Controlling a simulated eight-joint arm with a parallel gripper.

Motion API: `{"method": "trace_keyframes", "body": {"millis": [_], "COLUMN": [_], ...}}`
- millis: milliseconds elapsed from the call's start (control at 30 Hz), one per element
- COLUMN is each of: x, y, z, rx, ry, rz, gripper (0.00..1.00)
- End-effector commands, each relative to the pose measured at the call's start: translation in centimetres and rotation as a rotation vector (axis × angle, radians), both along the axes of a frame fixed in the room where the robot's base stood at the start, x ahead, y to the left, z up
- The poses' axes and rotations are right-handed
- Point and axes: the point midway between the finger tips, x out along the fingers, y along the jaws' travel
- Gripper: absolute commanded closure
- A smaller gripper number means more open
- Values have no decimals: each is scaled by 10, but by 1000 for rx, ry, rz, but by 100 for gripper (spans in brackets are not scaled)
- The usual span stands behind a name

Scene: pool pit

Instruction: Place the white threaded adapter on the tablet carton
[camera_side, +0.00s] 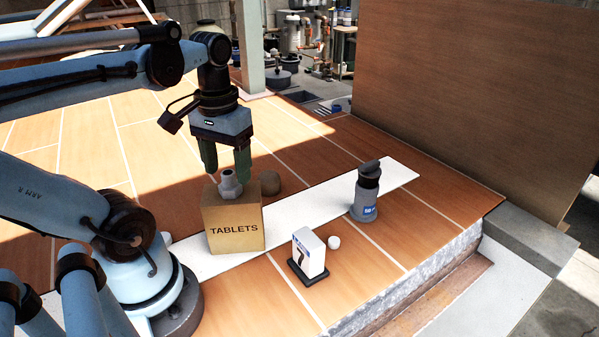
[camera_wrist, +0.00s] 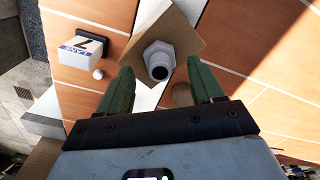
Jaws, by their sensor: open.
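The white threaded adapter (camera_side: 230,184) stands upright on top of the tablet carton (camera_side: 235,230), a brown box marked TABLETS. In the wrist view the adapter (camera_wrist: 159,60) shows its hex collar and dark bore, with the top of the carton (camera_wrist: 183,28) around it. My gripper (camera_side: 226,172) is open above the carton, its green fingers apart. The adapter is at the fingertips, between or just beyond them; the wrist view shows my gripper (camera_wrist: 160,75) with a gap on both sides of it. The carton's far side is hidden.
A white block marked 7 (camera_side: 309,254) on a dark base and a small white ball (camera_side: 334,242) stand to the right of the carton. A grey cylindrical device (camera_side: 366,190) stands on the white strip (camera_side: 310,208). A brown round object (camera_side: 270,183) is behind the carton. Tiles farther back are clear.

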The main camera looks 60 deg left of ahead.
Motion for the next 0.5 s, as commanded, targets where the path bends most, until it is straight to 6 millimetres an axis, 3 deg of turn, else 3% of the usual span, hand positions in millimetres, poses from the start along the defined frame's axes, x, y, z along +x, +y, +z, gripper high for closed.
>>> {"method": "trace_keyframes", "body": {"millis": [500], "x": [0], "y": [0], "z": [83], "rx": [0], "ry": [0], "rz": [0], "gripper": [34]}}
